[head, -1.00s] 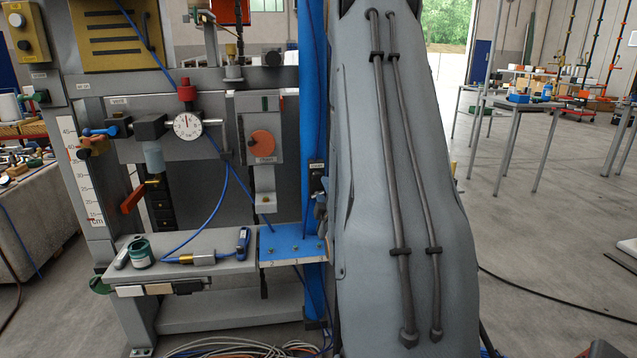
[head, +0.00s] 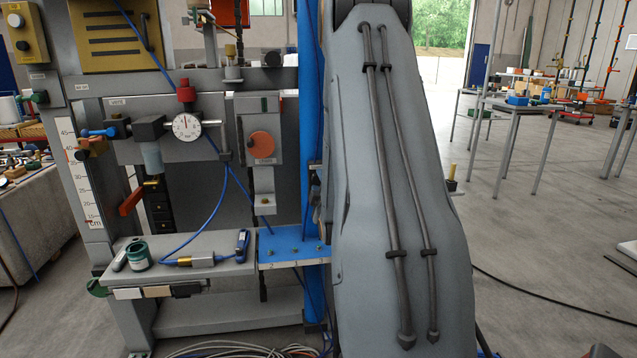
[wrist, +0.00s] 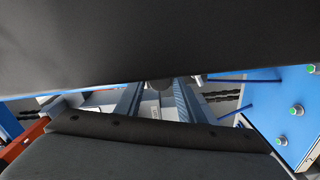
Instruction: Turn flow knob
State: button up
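An orange-red round knob (head: 262,145) sits on a grey plate (head: 259,115) on the rig's panel in the head view. A smaller red knob (head: 186,92) stands above a white dial gauge (head: 187,126) to its left. No readable label shows which is the flow knob. My gripper is hidden in the head view behind my large grey arm link. In the wrist view, broad dark parts of my own fill the top and bottom. My fingertips cannot be made out, and no knob is clearly seen between these parts.
A blue upright post (head: 312,90) stands right of the knob plate. A blue bracket (head: 292,247) with bolts projects below it and shows in the wrist view (wrist: 262,100). A red lever (head: 131,202) juts out at left.

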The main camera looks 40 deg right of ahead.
jog(key=c, duration=0.5)
jog(key=shift+n+b, duration=0.5)
jog(key=shift+n, duration=1.1)
jog(key=n+b, duration=0.1)
jog(key=n, duration=0.2)
jog(key=o, duration=0.5)
